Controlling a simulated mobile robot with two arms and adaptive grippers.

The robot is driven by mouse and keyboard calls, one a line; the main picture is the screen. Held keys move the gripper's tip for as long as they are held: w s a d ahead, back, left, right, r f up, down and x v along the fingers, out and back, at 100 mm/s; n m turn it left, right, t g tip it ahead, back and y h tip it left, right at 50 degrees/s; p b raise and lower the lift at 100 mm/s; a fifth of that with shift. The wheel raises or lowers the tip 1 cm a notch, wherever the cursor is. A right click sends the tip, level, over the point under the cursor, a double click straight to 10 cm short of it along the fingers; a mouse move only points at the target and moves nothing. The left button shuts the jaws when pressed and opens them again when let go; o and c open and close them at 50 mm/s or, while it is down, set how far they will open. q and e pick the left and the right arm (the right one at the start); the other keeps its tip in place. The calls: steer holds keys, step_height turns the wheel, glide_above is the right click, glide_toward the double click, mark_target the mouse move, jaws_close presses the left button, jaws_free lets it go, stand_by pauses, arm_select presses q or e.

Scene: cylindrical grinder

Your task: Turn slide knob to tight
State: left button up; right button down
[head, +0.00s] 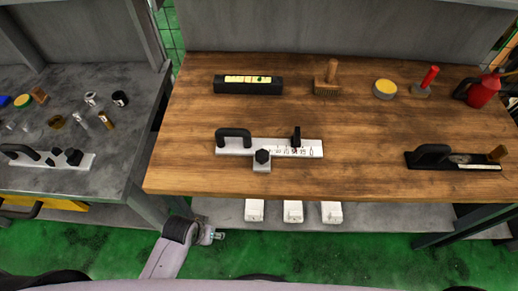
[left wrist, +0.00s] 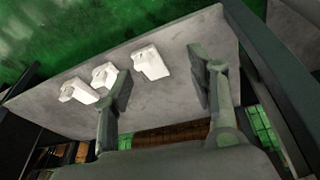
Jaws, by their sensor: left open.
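A white slide fixture (head: 300,148) with a printed scale lies on the wooden table. It has a black arched handle at its left end and a black upright post toward its right. A dark knob (head: 262,156) sits on a small white block at the fixture's front edge. My left gripper (head: 219,236) is low in front of the table's front edge, below and left of the knob, and touches nothing visible. In the left wrist view my left gripper (left wrist: 163,87) is open and empty, facing the lower shelf. The knob is not seen there. My right gripper is not in view.
A black level (head: 248,88), a brush (head: 327,82), a round tin (head: 385,89) and a red can (head: 484,92) stand at the table's back. A black fixture (head: 430,158) lies at right. White blocks (head: 293,211) sit on the lower shelf (head: 375,213).

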arm_select(q)
step_height(320, 180, up, 16)
steer(key=w+d+m+h, duration=0.1)
steer(key=w+d, duration=0.1)
steer(key=d, duration=0.1)
steer(key=w+d+r+m+h, duration=0.1)
steer(key=w+d+r, duration=0.1)
steer(key=d, duration=0.1)
steer(key=w+d+r+m+h, duration=0.1)
steer(key=w+d+r, duration=0.1)
steer(key=d+r, duration=0.1)
steer(key=w+d+r+m, duration=0.1)
steer(key=w+d+r, duration=0.1)
steer(key=d, duration=0.3)
steer(key=shift+r+m+g+h, duration=0.3)
steer(key=shift+r+m+h, duration=0.1)
steer(key=w+d+r+m+g, duration=0.2)
steer(key=w+d+r+m, duration=0.1)
steer(key=d+r, duration=0.2)
step_height(320, 180, up, 8)
steer(key=r+m+y, duration=0.1)
steer(key=y, duration=0.4)
glide_above(262, 154)
step_height(262, 154, down, 17)
steer(key=p, duration=0.3)
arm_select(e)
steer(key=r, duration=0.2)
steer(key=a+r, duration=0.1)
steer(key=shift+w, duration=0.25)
